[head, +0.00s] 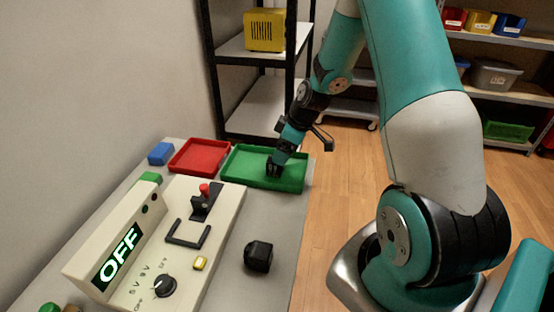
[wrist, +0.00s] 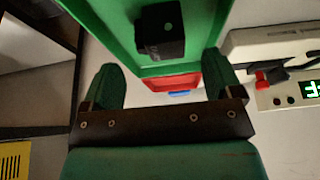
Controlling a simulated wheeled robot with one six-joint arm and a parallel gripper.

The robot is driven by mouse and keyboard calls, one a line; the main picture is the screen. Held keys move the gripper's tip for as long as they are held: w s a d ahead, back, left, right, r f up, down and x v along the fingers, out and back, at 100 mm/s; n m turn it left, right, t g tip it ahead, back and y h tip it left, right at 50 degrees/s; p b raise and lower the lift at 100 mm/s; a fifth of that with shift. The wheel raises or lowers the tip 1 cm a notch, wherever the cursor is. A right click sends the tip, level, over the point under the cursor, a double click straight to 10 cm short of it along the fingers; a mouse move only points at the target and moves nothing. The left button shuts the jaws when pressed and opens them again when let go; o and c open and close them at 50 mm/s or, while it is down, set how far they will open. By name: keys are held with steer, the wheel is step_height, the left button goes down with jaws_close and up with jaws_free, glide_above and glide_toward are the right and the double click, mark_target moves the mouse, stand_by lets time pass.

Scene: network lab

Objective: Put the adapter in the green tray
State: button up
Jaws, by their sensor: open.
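A black block with a small light green spot, which looks like the adapter (wrist: 160,32), lies in the green tray (wrist: 205,20). The green tray (head: 240,163) also shows in the head view at the table's far end. My gripper (wrist: 162,75) is open and empty, with its two fingers apart and the black block ahead of the gap between them. In the head view my gripper (head: 276,165) reaches down over the tray, and it is hard to tell its dark fingers from the block there.
A red tray (head: 200,157) stands left of the green one, with a blue block (head: 161,153) beyond. A cream power unit (head: 120,255) reading OFF, with a red-tipped lever and dial, fills the table's left. Another black rounded object (head: 258,256) lies on the table. A black-framed shelf (head: 268,95) stands behind.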

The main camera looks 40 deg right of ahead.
steer(key=v, duration=0.5)
steer(key=s+a+r+g+y, duration=0.1)
steer(key=s+a+r, duration=0.2)
steer(key=a+r, duration=0.35)
steer(key=s+a+r, duration=0.2)
steer(key=a+r, duration=0.2)
steer(key=a, duration=0.6)
steer(key=s+a+r+g, duration=0.1)
steer(key=s+a+r, duration=0.1)
steer(key=s+a, duration=0.4)
steer(key=s+a+r+g, duration=0.1)
steer(key=s+a+r, duration=0.2)
steer(key=s+a, duration=0.3)
steer(key=s, duration=0.5)
steer(key=shift+s+r+m+g, duration=0.25)
steer(key=shift+s+m+g, duration=0.05)
steer(key=shift+s, duration=0.05)
